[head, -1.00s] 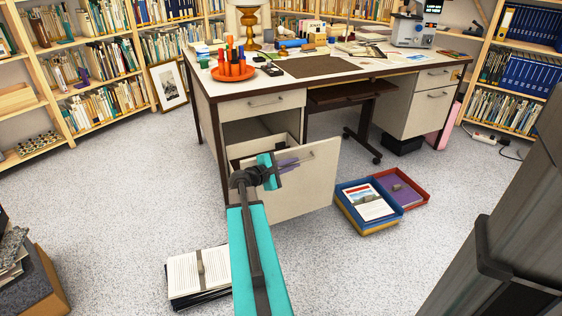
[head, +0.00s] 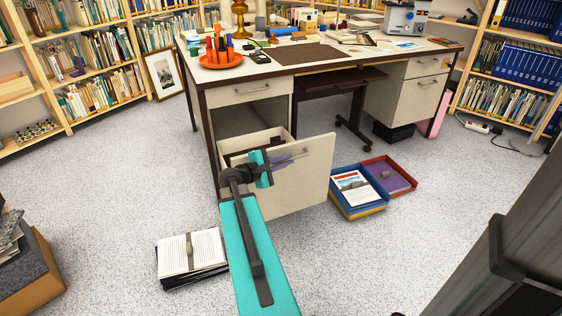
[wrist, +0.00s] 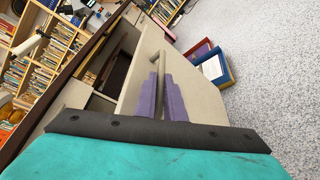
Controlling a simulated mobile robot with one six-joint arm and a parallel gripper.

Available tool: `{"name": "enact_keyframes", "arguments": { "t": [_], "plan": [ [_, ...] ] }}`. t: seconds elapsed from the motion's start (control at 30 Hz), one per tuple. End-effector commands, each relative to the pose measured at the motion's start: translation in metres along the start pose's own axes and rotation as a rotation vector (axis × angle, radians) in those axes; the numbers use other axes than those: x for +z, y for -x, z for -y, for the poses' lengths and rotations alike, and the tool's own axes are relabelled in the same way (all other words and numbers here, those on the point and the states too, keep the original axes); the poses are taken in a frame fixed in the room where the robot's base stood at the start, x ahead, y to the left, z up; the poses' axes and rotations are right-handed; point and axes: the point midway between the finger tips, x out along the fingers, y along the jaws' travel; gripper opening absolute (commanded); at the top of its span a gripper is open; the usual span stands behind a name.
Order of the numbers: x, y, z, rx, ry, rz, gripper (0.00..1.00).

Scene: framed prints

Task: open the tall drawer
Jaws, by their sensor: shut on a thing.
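The tall drawer (head: 300,182) is the large lower drawer at the left end of the desk (head: 205,110). It stands pulled well out, with its inside showing behind the front panel. My gripper (head: 291,158) is at the upper part of that front. In the wrist view, its purple fingers (wrist: 163,98) are shut on the bar handle (wrist: 156,68) of the drawer, which runs up and away from them. The drawer front (wrist: 200,92) also fills the middle of the wrist view.
A blue tray (head: 360,206) and a red tray (head: 398,187) lie on the floor just right of the drawer. A stack of papers (head: 192,253) lies on the floor at the left front. Bookshelves line the back.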

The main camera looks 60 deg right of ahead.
Motion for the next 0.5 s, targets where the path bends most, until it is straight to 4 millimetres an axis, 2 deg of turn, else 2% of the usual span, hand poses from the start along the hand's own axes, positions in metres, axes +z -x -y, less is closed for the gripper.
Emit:
{"name": "enact_keyframes", "arguments": {
  "t": [0.17, 0.2, 0.5],
  "plan": [
    [-0.002, 0.003, 0.002, -0.005, -0.002, 0.001, 0.00],
    [-0.003, 0.004, 0.002, -0.004, -0.001, 0.000, 0.16],
    [-0.009, 0.013, -0.002, 0.007, 0.002, -0.014, 0.17]
  ]
}}
